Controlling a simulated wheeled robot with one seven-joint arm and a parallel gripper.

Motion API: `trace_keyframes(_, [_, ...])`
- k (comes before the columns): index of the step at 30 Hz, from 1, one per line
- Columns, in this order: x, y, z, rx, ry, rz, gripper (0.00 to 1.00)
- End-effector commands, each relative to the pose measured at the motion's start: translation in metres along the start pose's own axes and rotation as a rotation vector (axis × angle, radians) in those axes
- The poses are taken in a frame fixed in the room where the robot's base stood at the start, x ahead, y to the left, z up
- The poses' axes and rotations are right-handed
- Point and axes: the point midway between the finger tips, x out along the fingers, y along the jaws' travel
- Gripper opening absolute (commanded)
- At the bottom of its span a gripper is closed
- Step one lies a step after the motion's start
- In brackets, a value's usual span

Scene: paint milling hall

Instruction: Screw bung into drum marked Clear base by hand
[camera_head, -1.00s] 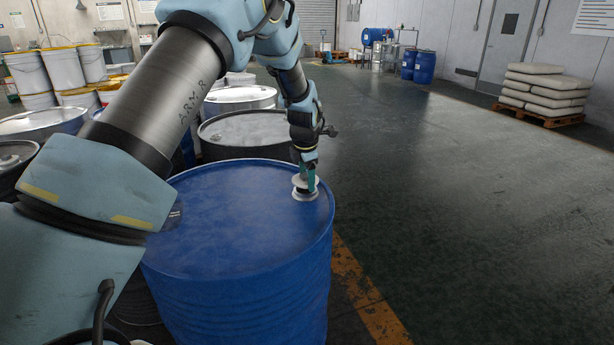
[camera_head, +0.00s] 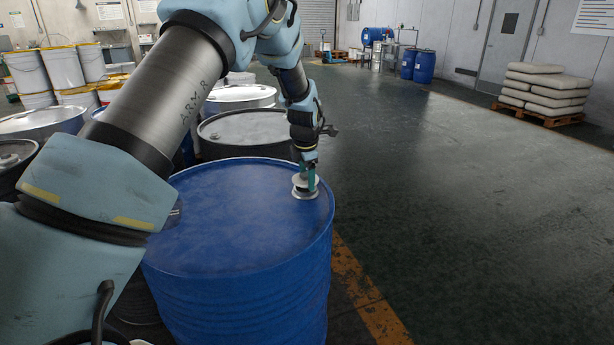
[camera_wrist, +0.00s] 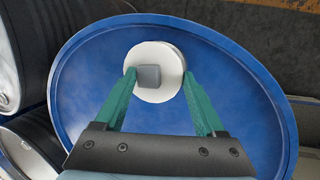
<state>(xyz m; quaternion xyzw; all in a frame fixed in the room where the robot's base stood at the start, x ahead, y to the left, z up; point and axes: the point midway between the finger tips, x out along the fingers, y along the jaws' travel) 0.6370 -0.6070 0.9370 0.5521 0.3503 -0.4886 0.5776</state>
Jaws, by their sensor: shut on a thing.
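A blue drum (camera_head: 235,225) stands upright in front of me, and its lid also fills much of the wrist view (camera_wrist: 230,95). No marking on it can be read. A pale round bung (camera_wrist: 155,58) with a grey square boss in its middle sits at the drum's opening, near the right rim of the lid; it also shows in the head view (camera_head: 304,188). My gripper (camera_head: 307,177) points down over it. In the wrist view its green fingers (camera_wrist: 157,80) are shut on the bung from both sides. The thread and the opening under the bung are hidden.
Dark and white-topped drums (camera_head: 246,127) stand close behind the blue drum. White pails (camera_head: 62,70) are stacked at the far left. Stacked sacks on a pallet (camera_head: 543,92) stand at the far right. The floor (camera_head: 440,190) on the right is clear, with a yellow line.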

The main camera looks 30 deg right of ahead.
Motion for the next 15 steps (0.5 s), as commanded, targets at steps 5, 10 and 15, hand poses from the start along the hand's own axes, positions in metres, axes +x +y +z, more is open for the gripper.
trace_keyframes(5, [0.003, -0.001, -0.001, 0.0, 0.0, 0.0, 0.17])
trace_keyframes(10, [0.007, -0.002, -0.001, 0.0, 0.0, 0.0, 0.16])
trace_keyframes(15, [0.01, -0.003, -0.002, 0.0, 0.0, 0.0, 0.16])
